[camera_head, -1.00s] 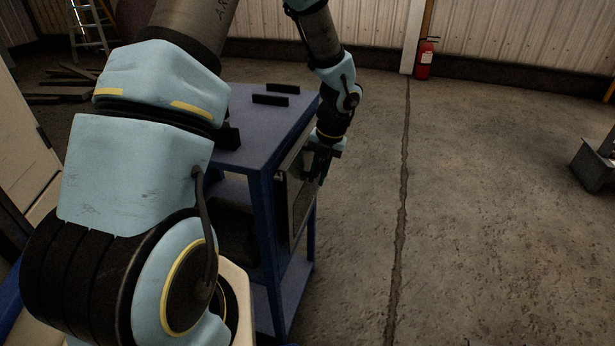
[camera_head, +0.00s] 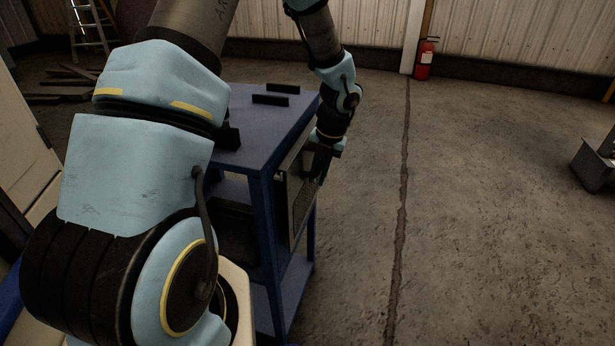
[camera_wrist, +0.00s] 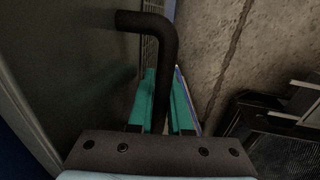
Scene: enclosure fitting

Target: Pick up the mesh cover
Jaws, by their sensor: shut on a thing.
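The mesh cover (camera_head: 303,207) is a dark, upright mesh panel at the right side of the blue cart (camera_head: 262,148), seen at a steep angle in the head view. My gripper (camera_head: 325,168) is at the panel's upper part, beside the cart. In the wrist view, a black bent handle (camera_wrist: 161,50) runs between the green fingers of my gripper (camera_wrist: 164,100), which are shut on it. A dark panel surface (camera_wrist: 75,60) fills the left of that view, with a strip of mesh beside the handle. The panel's lower edge and any contact with the cart are hard to make out.
Two black bars (camera_head: 270,99) lie on the cart top. A dark, mesh-like object with light edges (camera_wrist: 285,140) shows at the lower right of the wrist view. Open concrete floor (camera_head: 480,200) lies right of the cart. A grey bin (camera_head: 594,165) stands far right.

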